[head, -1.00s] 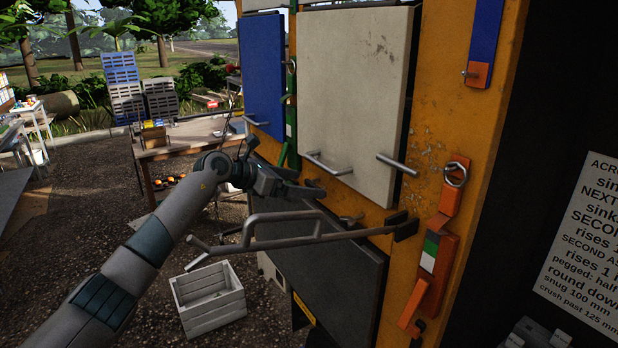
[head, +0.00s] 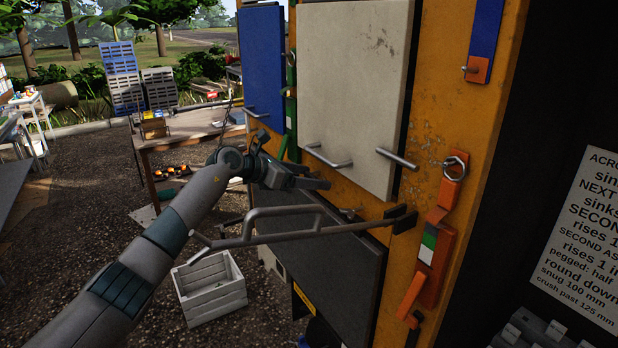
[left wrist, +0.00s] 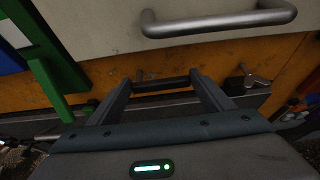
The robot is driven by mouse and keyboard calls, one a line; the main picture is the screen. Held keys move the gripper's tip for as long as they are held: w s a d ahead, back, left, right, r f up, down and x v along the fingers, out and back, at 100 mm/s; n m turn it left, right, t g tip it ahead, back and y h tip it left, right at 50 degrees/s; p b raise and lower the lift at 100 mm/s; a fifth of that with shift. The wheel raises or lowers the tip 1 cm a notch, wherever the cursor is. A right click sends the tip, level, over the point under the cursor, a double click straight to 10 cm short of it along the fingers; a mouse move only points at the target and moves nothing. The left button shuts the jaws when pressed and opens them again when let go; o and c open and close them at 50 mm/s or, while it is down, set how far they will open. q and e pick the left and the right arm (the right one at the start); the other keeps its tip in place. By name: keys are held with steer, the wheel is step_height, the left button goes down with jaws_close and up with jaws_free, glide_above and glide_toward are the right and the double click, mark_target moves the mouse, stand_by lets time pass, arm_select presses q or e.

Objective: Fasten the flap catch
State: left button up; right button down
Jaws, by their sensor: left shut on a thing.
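My left gripper (head: 325,184) is just below the pale upper panel (head: 350,95), in front of the orange wall. In the left wrist view its fingers (left wrist: 162,83) stand apart with a short dark bar (left wrist: 165,80) between their tips. I cannot tell whether this bar is part of the catch. A small grey metal catch piece (head: 350,213) sits above the dark lower flap (head: 325,268); it also shows in the left wrist view (left wrist: 247,80), right of the fingers and apart from them. My right gripper is not in view.
A long grey bent rail (head: 270,238) juts out from the wall below my left gripper. An orange lever (head: 411,297) is at the right, a green one (left wrist: 50,75) at the left. A white crate (head: 210,292) is on the gravel.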

arm_select(q)
steer(key=shift+w+a+r+n+g+h+b, duration=0.1)
steer(key=shift+w+a+n+g+h+b, duration=0.2)
steer(key=shift+n+b, duration=0.7)
steer(key=shift+r+n+g+h+b, duration=0.3)
steer(key=shift+b, duration=0.5)
steer(key=shift+r, duration=0.15)
steer(key=o, duration=1.5)
steer(key=shift+a, duration=0.15)
